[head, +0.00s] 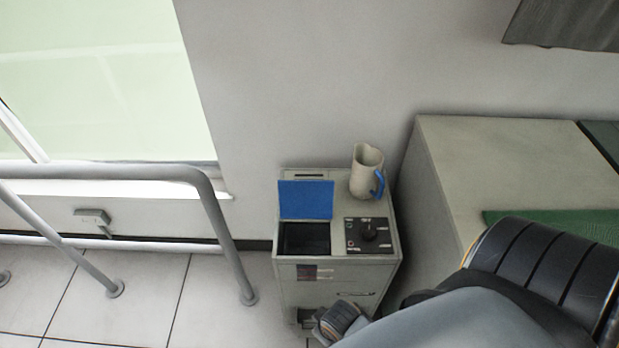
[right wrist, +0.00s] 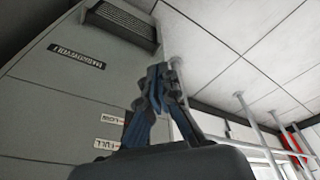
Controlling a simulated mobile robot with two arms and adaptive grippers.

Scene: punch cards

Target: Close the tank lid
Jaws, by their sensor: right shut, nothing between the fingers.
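The tank lid (head: 306,199) is a blue panel standing raised at the back of a dark square opening (head: 306,238) in the top of a small grey machine (head: 335,275). The opening is uncovered. In the right wrist view my right gripper (right wrist: 158,85) is shut and empty, beside a grey panel face with small labels. My left gripper is not in view.
A beige jug (head: 366,172) with a blue handle stands on the machine's back right corner. A black control panel with a knob (head: 368,234) lies right of the opening. A grey railing (head: 215,205) stands left, and a large grey cabinet (head: 500,160) right.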

